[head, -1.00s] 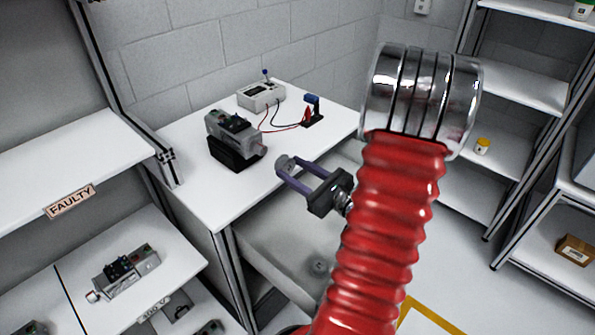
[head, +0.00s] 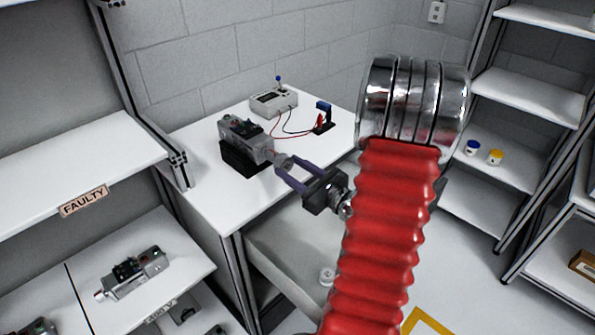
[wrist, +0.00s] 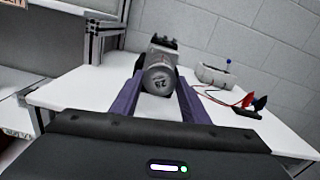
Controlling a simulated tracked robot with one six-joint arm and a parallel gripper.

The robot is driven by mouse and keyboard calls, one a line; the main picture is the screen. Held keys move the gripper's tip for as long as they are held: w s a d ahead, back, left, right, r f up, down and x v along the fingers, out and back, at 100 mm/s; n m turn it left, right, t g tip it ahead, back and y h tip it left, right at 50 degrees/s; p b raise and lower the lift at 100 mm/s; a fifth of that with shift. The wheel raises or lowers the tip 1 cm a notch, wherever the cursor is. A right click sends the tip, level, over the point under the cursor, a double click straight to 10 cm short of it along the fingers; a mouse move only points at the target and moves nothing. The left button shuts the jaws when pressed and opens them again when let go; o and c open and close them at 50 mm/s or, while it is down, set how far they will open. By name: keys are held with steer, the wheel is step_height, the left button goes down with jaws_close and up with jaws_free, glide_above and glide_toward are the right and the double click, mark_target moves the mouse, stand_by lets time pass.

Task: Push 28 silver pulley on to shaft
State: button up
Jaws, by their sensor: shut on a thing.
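My gripper (head: 284,169) is shut on the silver pulley (head: 284,160), beside the near right end of the servo motor (head: 240,133). The motor lies on a black block (head: 240,160) on the white table. In the wrist view the pulley (wrist: 159,79) sits between my purple fingers with its round face towards the camera, marked 28 upside down. The motor (wrist: 163,50) is straight behind it. The pulley hides the shaft, and I cannot tell whether the shaft is inside the pulley.
A white meter box (head: 273,101) with a blue-knobbed lever stands behind the motor. Red and black leads run to a small blue-topped stand (head: 323,117). An open drawer (head: 295,245) is below my gripper. A shelf labelled FAULTY (head: 84,201) is at left.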

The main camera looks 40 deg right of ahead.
steer(key=shift+w, duration=0.45)
steer(key=shift+r, duration=0.15)
steer(key=shift+w, duration=0.5)
stand_by(0.6)
steer(key=o, duration=1.3)
steer(key=shift+c, duration=0.6)
steer(key=shift+s, duration=1.55)
